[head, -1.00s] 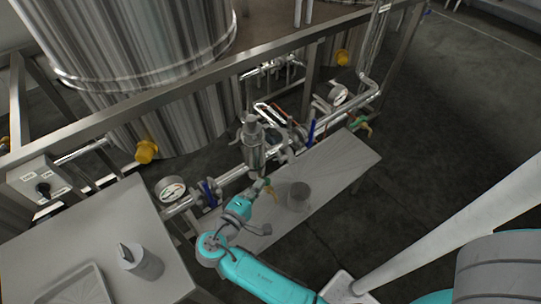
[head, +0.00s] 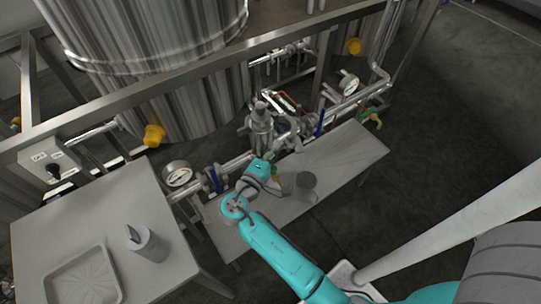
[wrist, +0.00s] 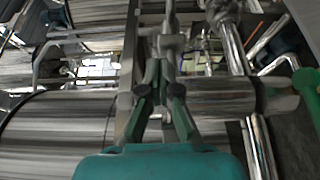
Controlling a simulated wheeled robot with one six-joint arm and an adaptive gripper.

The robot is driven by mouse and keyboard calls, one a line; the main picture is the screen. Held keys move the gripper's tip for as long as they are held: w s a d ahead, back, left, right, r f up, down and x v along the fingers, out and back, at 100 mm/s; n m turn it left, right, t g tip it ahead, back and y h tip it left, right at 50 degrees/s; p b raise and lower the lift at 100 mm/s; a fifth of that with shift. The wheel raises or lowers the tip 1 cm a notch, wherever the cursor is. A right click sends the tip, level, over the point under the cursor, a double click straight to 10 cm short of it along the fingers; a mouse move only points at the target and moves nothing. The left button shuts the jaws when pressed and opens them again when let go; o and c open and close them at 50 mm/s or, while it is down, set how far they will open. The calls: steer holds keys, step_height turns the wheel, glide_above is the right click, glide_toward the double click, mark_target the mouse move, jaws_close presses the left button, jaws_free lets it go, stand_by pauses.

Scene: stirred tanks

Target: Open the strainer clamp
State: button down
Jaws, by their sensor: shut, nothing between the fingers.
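The strainer (head: 261,132) is an upright shiny steel body in the pipe run behind the bench, in the head view. Its clamp is too small to make out clearly there. My gripper (wrist: 160,80) shows in the wrist view with its green-grey fingers drawn together and nothing held. A metal bar or lever stands just beyond the fingertips; I cannot tell whether they touch it. A shiny horizontal cylinder (wrist: 215,97) lies behind the fingers to the right. In the head view my wrist is close in front of the strainer, and the fingertips are hard to see.
A low grey bench (head: 345,160) carries a grey cup (head: 306,182). A pressure gauge (head: 178,174) and a blue-handled valve (head: 214,180) sit left of the strainer, another gauge (head: 348,85) to the right. A table with a tray (head: 82,275) stands at left.

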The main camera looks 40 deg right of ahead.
mark_target(298, 144)
steer(key=shift+w+d, duration=0.1)
steer(key=shift+d, duration=0.25)
steer(key=shift+s+d+n+t+y, duration=0.5)
steer(key=shift+s+d+n+t, duration=0.25)
steer(key=shift+t, duration=0.25)
steer(key=shift+s+d+n+t+y, duration=0.2)
steer(key=shift+d+n+t+y, duration=0.1)
steer(key=shift+d+n+t, duration=0.2)
steer(key=shift+s+d+n+t+y, duration=0.15)
steer(key=shift+d+n+t+y, duration=0.2)
steer(key=shift+d+t, duration=0.25)
steer(key=shift+s+d, duration=0.25)
steer(key=shift+d, duration=0.85)
steer(key=shift+s+d, duration=0.1)
steer(key=shift+d, duration=1.1)
steer(key=v, duration=1.2)
